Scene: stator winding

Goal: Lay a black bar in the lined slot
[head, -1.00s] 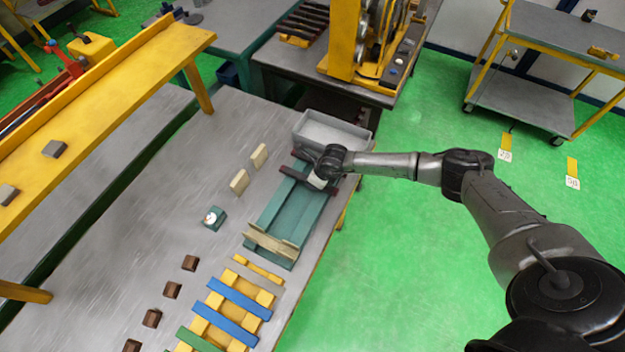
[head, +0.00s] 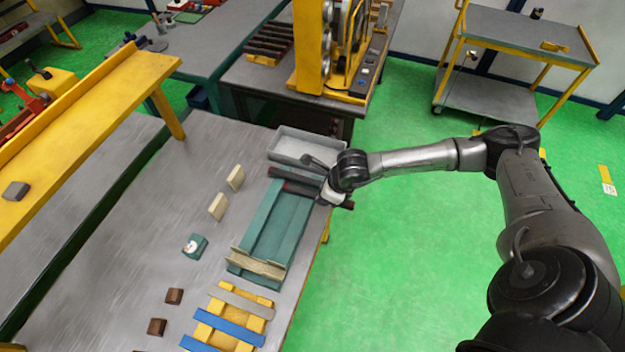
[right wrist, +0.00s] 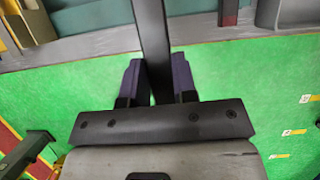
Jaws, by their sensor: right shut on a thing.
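My right gripper (head: 333,194) is at the right edge of the teal fixture's far end. In the right wrist view its purple fingers (right wrist: 157,85) are shut on a black bar (right wrist: 150,35), which runs away between them. In the head view the dark bar (head: 287,186) lies crosswise over the fixture's far end; I cannot tell whether it touches. The teal fixture (head: 290,225) is a long trough with raised sides. A pale liner-like piece (head: 258,263) crosses its near end. I cannot make out a lining at the far end. My left gripper is out of view.
A grey tray (head: 282,146) stands just beyond the fixture, by a dark red piece (right wrist: 229,12). Pale blocks (head: 235,177), a small dial device (head: 194,246) and brown blocks (head: 174,296) stand to the left. A yellow rack (head: 265,302) with blue bars lies nearer. Open floor is at right.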

